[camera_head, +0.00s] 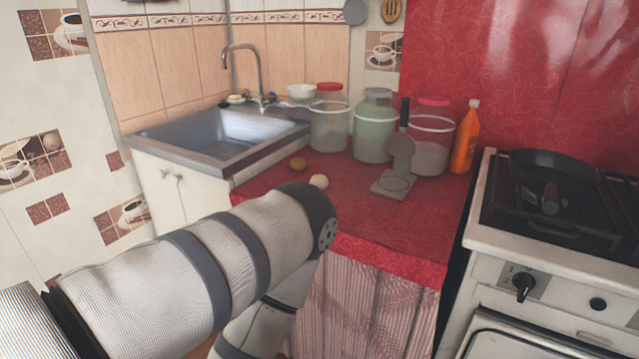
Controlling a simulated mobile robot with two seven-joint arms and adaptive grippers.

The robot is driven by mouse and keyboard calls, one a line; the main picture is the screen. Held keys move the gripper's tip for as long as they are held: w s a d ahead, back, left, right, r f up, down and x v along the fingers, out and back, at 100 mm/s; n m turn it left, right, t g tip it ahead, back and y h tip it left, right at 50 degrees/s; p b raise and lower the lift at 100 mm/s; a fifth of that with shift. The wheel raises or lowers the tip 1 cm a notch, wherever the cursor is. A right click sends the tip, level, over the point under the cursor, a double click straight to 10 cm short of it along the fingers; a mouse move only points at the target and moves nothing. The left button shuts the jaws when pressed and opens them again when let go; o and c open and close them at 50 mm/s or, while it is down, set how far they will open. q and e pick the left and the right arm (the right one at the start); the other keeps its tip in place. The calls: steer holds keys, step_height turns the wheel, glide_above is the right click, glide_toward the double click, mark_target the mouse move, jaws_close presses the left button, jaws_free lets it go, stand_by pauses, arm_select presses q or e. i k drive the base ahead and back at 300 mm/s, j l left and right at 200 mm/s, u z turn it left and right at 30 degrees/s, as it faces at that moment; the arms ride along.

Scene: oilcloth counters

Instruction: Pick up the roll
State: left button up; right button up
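Two small rounded items lie on the red oilcloth counter (400,225), left of its middle. One is a brownish item (298,163) that looks like a roll. The other is a paler, cream item (319,181) just in front and to the right, near my arm. They are too small for me to be sure which is the roll. My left arm comes in from the left, bends in front of the counter and runs down out of the picture. Its gripper is hidden or out of frame. My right arm and gripper do not show.
A sink (222,135) is on the left. Jars (329,130), (374,140) and (431,145) and an orange bottle (466,140) stand at the back. A grey stand-like device (399,160) is mid-counter. A stove with a pan (553,170) is right. The counter's front right is clear.

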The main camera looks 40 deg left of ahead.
mark_target(321, 182)
steer(key=j+z, duration=0.35)
steer(key=j, duration=1.7)
